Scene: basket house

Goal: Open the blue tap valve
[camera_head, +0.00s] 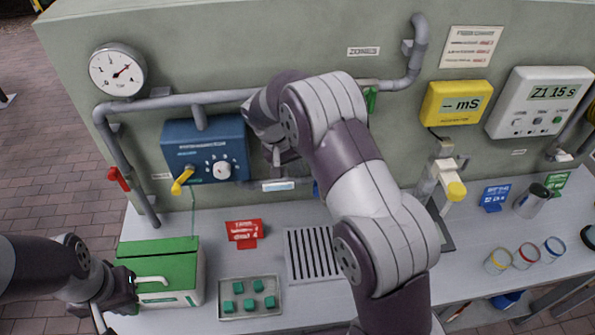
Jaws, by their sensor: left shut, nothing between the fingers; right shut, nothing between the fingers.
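A small blue part (316,188) shows at the left edge of my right arm, low on the grey-green panel. It may be the blue tap valve, but my arm hides most of it and I cannot tell how its handle is turned. My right gripper (284,158) is shut and empty in front of the panel, right of the blue control box (206,150) and up-left of the blue part. It appears apart from that part. My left gripper (112,302) is shut and empty at the lower left, beside the green-lidded box (160,262) and its pale handle.
Grey pipes with a red valve handle (118,178) and a green one (370,100) run along the panel. A tray of green cubes (222,309), a slotted grate (296,268) and several cups stand on the bench.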

